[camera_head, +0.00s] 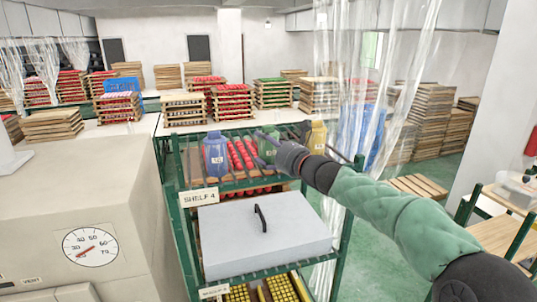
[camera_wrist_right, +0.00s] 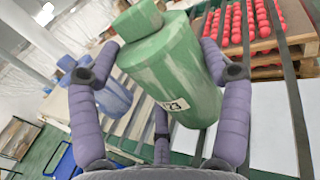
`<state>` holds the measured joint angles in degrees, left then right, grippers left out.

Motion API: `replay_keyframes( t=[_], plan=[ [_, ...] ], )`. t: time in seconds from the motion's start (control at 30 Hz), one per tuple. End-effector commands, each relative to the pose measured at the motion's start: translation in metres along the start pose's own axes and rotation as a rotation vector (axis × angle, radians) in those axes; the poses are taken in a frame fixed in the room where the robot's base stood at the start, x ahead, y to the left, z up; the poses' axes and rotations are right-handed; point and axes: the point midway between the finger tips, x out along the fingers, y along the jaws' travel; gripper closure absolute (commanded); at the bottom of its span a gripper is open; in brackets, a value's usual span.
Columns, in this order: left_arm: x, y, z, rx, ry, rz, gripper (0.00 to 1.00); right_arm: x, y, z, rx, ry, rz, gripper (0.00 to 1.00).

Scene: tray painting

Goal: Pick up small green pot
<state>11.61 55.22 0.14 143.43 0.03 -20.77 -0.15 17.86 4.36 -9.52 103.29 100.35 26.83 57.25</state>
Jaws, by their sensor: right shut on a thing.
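The small green pot (camera_head: 265,143) is a bottle-like container with a short neck and stands out at the top shelf of the green rack. It fills the middle of the right wrist view (camera_wrist_right: 180,75), tilted in the picture, with a white label ending in 23. My right gripper (camera_head: 281,152) reaches in from the right and is shut on the green pot, its purple-grey fingers on both sides of the body. The fingers partly hide the pot in the head view. I cannot tell whether its base touches the shelf. My left gripper is not in view.
A blue pot (camera_head: 215,157) stands left of red balls (camera_head: 242,155) on the shelf, and a yellow pot (camera_head: 317,138) stands to the right. A grey lidded box (camera_head: 225,234) sits below. Clear plastic strips (camera_head: 400,60) hang behind my right arm. A beige machine (camera_head: 70,185) is at left.

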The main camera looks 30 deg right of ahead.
Motion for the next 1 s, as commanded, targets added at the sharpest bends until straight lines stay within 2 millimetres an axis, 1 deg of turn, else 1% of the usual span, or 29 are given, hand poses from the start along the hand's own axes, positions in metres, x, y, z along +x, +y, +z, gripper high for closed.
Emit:
replay_keyframes(
  t=[0.03,0.2,0.27,0.33,0.37,0.4,0.43,0.5,0.7,0.8,1.0],
  plan=[
    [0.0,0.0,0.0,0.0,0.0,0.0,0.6,0.001,0.001,-0.006,0.002,0.009,0.002,0.4],
    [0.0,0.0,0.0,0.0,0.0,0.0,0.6,0.002,0.001,-0.008,0.003,0.013,0.002,0.4],
    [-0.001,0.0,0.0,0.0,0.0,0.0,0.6,0.002,0.001,-0.006,0.003,0.014,0.002,0.4],
    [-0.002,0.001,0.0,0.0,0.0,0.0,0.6,0.002,0.001,-0.001,0.002,0.015,0.003,0.4],
    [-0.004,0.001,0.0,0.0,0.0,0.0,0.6,0.002,0.001,0.003,0.002,0.014,0.004,0.4],
    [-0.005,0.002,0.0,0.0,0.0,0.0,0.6,0.002,0.002,0.009,0.001,0.013,0.004,0.45],
    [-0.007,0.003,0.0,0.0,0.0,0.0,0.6,0.002,0.002,0.014,0.001,0.012,0.004,0.48],
    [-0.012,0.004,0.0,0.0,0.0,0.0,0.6,0.002,0.001,0.03,-0.001,0.01,0.003,0.57],
    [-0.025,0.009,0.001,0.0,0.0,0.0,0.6,0.002,0.001,0.07,-0.002,0.006,0.003,0.58],
    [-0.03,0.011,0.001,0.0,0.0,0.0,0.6,0.002,0.001,0.084,-0.001,0.006,0.002,0.58],
    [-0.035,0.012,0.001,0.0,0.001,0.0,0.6,0.002,0.0,0.097,0.0,0.005,0.0,0.58]
  ],
)
